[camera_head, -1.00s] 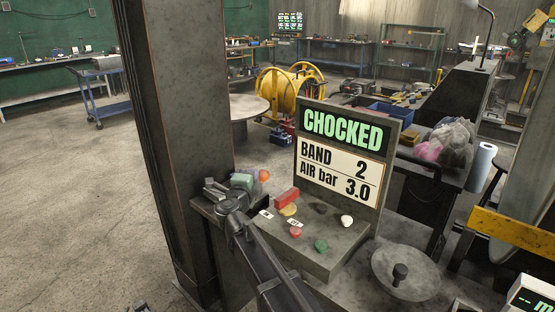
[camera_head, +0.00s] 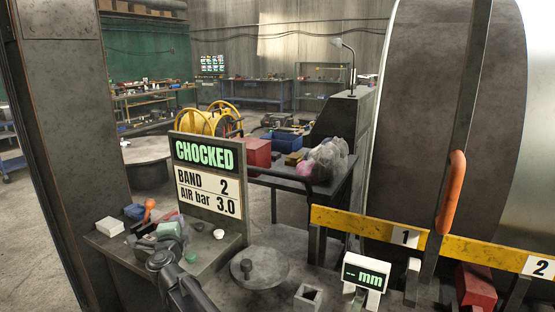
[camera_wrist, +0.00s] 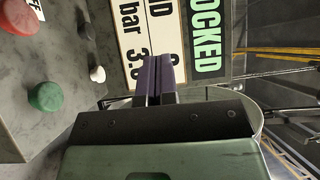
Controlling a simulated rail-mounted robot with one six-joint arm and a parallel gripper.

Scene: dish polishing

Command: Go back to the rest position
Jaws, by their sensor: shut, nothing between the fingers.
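My gripper shows in the wrist view (camera_wrist: 158,78) with its two dark purple fingers pressed together and nothing between them. In the head view my arm reaches up from the bottom to the console at left, and the fingertips cannot be made out there. The console's sign (camera_head: 208,178) reads CHOCKED, BAND 2, AIR bar 3.0. It also stands behind the fingers in the wrist view (camera_wrist: 207,40). A green button (camera_wrist: 46,97), a red button (camera_wrist: 17,16) and a white knob (camera_wrist: 97,74) are left of the fingers, apart from them.
A round lidded plate with a knob (camera_head: 258,272) lies right of the console. A yellow rail (camera_head: 368,222) marked 1 and 2, an orange handle (camera_head: 451,190) and a mm display (camera_head: 364,278) stand at right. A grey pillar (camera_head: 75,130) rises at left.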

